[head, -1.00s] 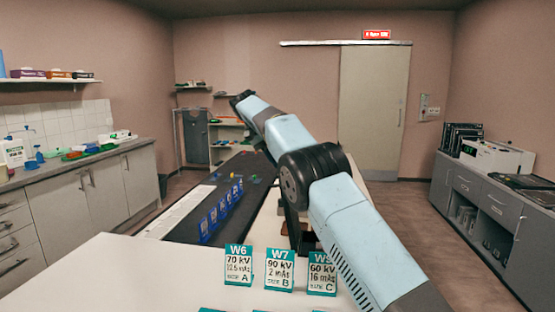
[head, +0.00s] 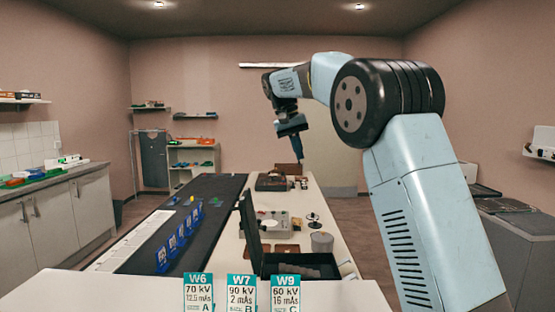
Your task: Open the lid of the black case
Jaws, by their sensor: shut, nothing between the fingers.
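A black case (head: 290,270) stands on the white table near its front, just behind the card stands. A dark panel that looks like its lid (head: 249,226) stands up steeply along the case's left side, so the case appears open. The inside of the case is dark, with grey shapes that I cannot make out. My gripper (head: 301,162) hangs pointing down above the far part of the table, well beyond the black case and not touching it. It is shut and empty.
A grey box with round parts (head: 272,223), a grey cylinder (head: 321,242) and a small black stand (head: 314,219) are behind the case. Blue upright holders (head: 181,240) line the dark strip at left. Card stands (head: 241,292) are in front.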

